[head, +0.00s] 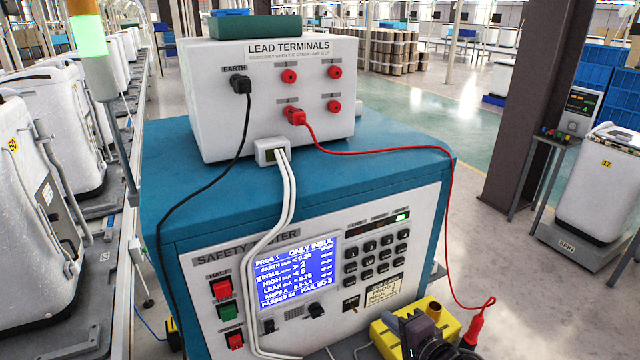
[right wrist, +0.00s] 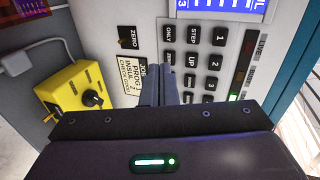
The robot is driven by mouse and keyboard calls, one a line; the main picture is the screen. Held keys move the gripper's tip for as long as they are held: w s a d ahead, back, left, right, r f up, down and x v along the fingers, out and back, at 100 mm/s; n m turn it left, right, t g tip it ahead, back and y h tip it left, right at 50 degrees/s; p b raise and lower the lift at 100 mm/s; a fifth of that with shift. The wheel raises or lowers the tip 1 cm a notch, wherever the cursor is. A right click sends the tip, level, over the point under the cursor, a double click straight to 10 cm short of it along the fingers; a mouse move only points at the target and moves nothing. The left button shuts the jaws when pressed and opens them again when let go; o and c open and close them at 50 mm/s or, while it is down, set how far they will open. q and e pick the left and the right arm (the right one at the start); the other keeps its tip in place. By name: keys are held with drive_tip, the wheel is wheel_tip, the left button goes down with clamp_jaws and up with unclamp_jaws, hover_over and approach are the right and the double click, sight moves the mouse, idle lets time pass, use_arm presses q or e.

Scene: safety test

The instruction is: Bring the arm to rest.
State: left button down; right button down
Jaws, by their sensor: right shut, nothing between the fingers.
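My right gripper (head: 416,328) shows at the bottom edge of the head view, in front of the tester's lower right corner and partly over the yellow box (head: 385,340). In the right wrist view its dark fingers (right wrist: 160,88) are together with nothing between them, in front of the panel by the keypad (right wrist: 205,60). Whether they touch the panel I cannot tell. The rest of my right arm is out of view. My left gripper is not in view.
The blue-topped safety tester (head: 400,160) bears the white lead terminals box (head: 215,120). A red lead (head: 452,200) hangs down to a red probe (head: 474,328) close beside my right gripper. The yellow box with a black knob (right wrist: 92,99) also shows in the wrist view.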

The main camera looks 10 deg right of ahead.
drive_tip(key=s+f+n+g+h, duration=0.25)
drive_tip(key=s+n+g, duration=0.25)
drive_tip(key=s+n, duration=0.4)
drive_tip(key=s+f+n+g+h, duration=0.25)
drive_tip(key=s+n+g, duration=0.35)
drive_tip(key=s, duration=0.5)
wheel_tip(320, 180, down, 30)
drive_tip(key=s+b, duration=0.2)
drive_tip(key=s+d+f+n+g+b, duration=0.1)
drive_tip(key=s+d+f+b, duration=0.1)
drive_tip(key=s+f, duration=1.8)
drive_tip(key=shift+d+f, duration=0.7)
drive_tip(key=shift+f, duration=0.2)
